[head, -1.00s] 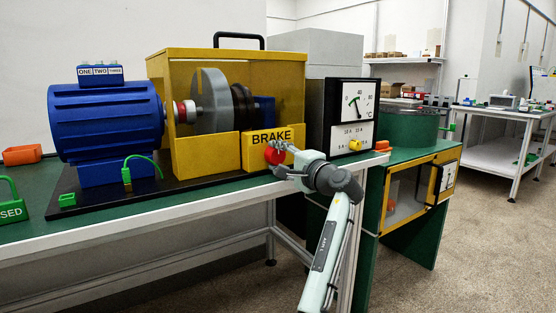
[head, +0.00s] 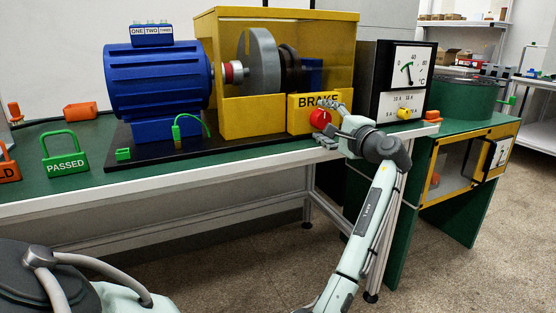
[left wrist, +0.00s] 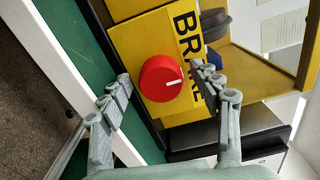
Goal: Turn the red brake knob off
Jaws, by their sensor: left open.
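The red brake knob (head: 320,118) sits on the front of a yellow box marked BRAKE (head: 300,107), at the right end of the motor rig. In the left wrist view the knob (left wrist: 158,78) shows whole, its white mark pointing toward the BRAKE lettering. My left gripper (head: 330,121) is open close in front of the knob. In the left wrist view its fingers (left wrist: 160,74) lie on either side of the knob; I cannot tell whether they touch it. My right gripper is not in view.
A blue motor (head: 160,80) and a yellow guard (head: 255,118) stand on the bench left of the knob. A gauge panel (head: 402,88) stands to the right. Green (head: 66,164) and orange padlock-shaped tags stand at the left. The bench edge (head: 180,180) runs below the rig.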

